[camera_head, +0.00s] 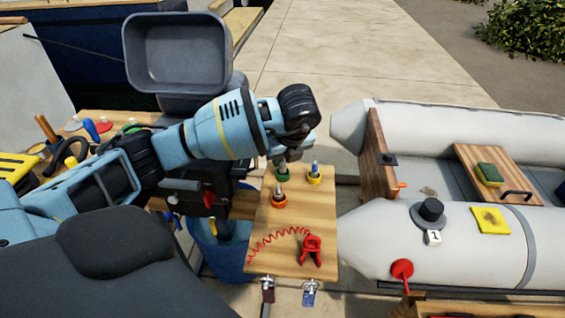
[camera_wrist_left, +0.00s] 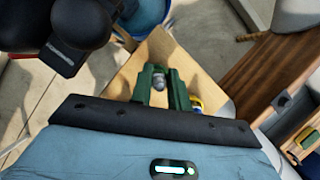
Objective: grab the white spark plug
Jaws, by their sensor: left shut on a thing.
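My left gripper (camera_head: 281,166) reaches in from the left over the wooden board (camera_head: 262,225), its green fingers pointing down. In the left wrist view the gripper (camera_wrist_left: 163,88) is shut on a small pale grey-white piece, which I take for the white spark plug (camera_wrist_left: 158,78). Most of it is hidden between the fingers, and I cannot tell whether it is clear of the board. A blue-topped plug (camera_head: 315,167) stands in a yellow-orange holder right of the gripper. Another plug (camera_head: 279,188) stands in an orange holder (camera_head: 279,202) nearer the front. My right gripper is not in view.
A red clip (camera_head: 311,250) with a coiled red cord lies on the board's front part. A blue bucket (camera_head: 218,250) is left of the board. The grey inflatable boat (camera_head: 470,130) lies to the right. A grey bin (camera_head: 176,55) stands behind my arm.

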